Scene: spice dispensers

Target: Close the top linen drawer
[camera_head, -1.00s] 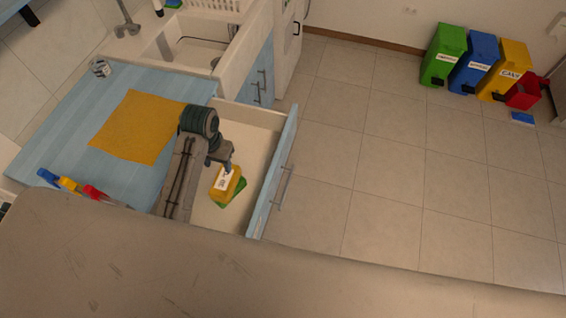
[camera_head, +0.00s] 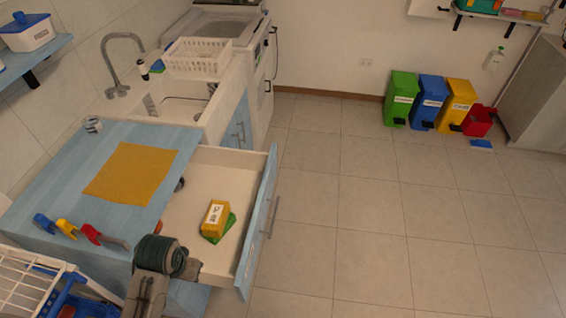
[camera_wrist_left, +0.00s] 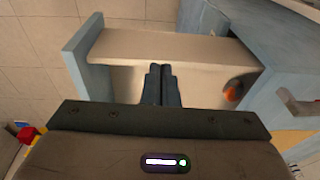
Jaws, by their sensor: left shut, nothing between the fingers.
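The open drawer has a blue front panel (camera_head: 257,230) with a metal handle (camera_head: 273,217) and a pale interior. A yellow box (camera_head: 215,216) with a white label lies in it on a green item (camera_head: 221,232). The drawer also shows in the wrist view, with its front panel (camera_wrist_left: 88,52) at left and its pale side wall (camera_wrist_left: 180,46) across. My left gripper (camera_wrist_left: 160,68) is shut and empty, its tips close to that wall; contact cannot be told. In the head view my left arm is at the drawer's near end, fingers not clear. My right gripper is not in view.
A blue counter with an orange cloth (camera_head: 131,173) and red, yellow and blue-handled tools (camera_head: 68,229) stands left of the drawer. A white rack (camera_head: 30,285) is at bottom left. The tiled floor right of the drawer is clear up to coloured bins (camera_head: 428,100).

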